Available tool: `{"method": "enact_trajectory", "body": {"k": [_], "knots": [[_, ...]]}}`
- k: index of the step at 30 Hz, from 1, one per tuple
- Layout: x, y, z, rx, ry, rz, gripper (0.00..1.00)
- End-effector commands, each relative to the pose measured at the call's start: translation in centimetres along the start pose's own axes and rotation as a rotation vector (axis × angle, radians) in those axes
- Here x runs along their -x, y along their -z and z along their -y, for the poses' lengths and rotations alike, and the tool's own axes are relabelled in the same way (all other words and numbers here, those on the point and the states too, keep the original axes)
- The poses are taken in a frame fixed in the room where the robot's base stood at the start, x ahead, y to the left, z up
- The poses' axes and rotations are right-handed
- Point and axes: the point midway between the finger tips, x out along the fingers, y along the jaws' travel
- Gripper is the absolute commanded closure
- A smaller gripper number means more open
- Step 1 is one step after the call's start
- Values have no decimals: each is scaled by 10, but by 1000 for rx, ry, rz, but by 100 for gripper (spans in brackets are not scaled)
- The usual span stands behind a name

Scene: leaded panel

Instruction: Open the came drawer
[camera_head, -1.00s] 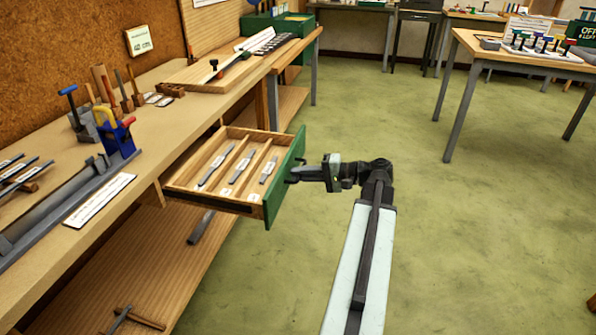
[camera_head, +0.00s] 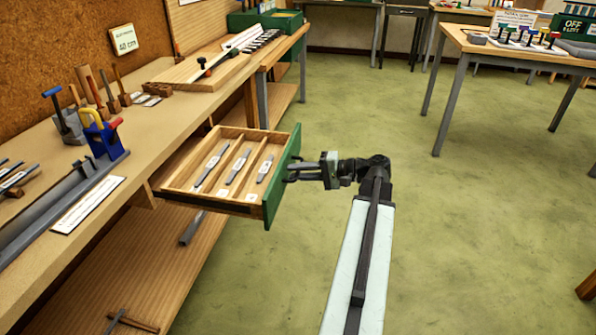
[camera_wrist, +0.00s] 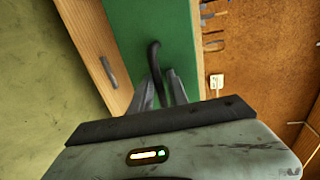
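The came drawer (camera_head: 167,190) stands pulled out from under the workbench. It is a wooden tray with dividers, and several grey strips with white labels lie in its compartments. Its green front (camera_head: 283,182) faces right and also shows in the wrist view (camera_wrist: 165,22). A dark curved handle (camera_wrist: 154,58) sticks out from that front. My gripper (camera_head: 294,172) is at the front. In the wrist view its two fingers (camera_wrist: 160,92) lie close on either side of the handle, which runs down between them. The fingers hide the handle's lower end.
The workbench (camera_head: 180,118) on the left carries clamps, wooden-handled tools and a long grey bar. A lower shelf (camera_head: 150,275) runs below it. A table (camera_head: 520,58) stands at the back right. The green floor (camera_head: 480,240) right of the drawer is clear.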

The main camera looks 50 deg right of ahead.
Motion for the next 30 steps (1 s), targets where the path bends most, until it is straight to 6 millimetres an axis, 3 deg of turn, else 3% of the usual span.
{"method": "enact_trajectory", "body": {"k": [13, 30], "knots": [[71, 2, 2, 0, 0, -2, 80], [75, 2, 0, 0, 1, -2, 80]]}}
